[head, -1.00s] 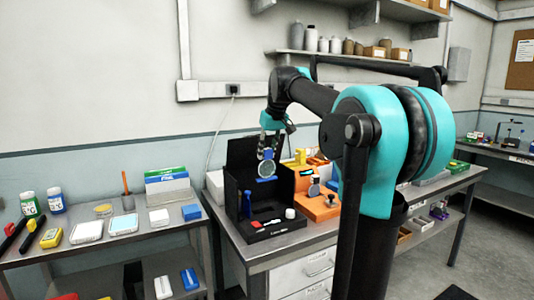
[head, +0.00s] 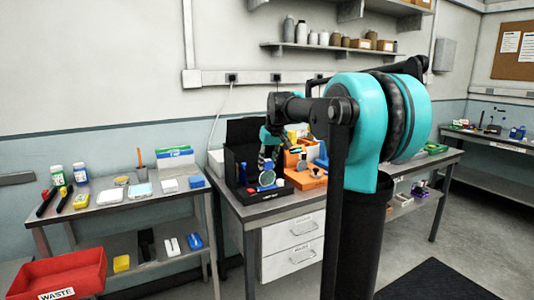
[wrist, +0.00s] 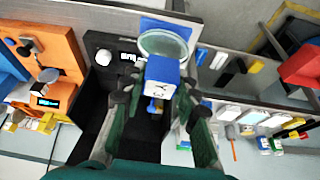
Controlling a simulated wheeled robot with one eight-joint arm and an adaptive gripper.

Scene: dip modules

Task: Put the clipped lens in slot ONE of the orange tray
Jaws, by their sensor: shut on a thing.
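The clipped lens is a round greyish-green disc in a blue clip. It shows in the head view (head: 266,178) and in the wrist view (wrist: 163,44), with its blue block (wrist: 160,69) below the disc in that picture. My gripper (wrist: 160,92) is shut on the blue block, one finger on each side. In the head view my gripper (head: 268,160) points down at the front of the black box, left of the orange tray (head: 308,182). The orange tray (wrist: 62,55) shows at the left of the wrist view, apart from the lens. I cannot read its slot marks.
The black open-front box (head: 230,170) has a tall back wall close to my gripper. Another round lens (head: 302,165) stands at the orange tray. A side table (head: 110,212) with bottles and small boxes is at left; a red WASTE bin (head: 60,272) stands in front of it.

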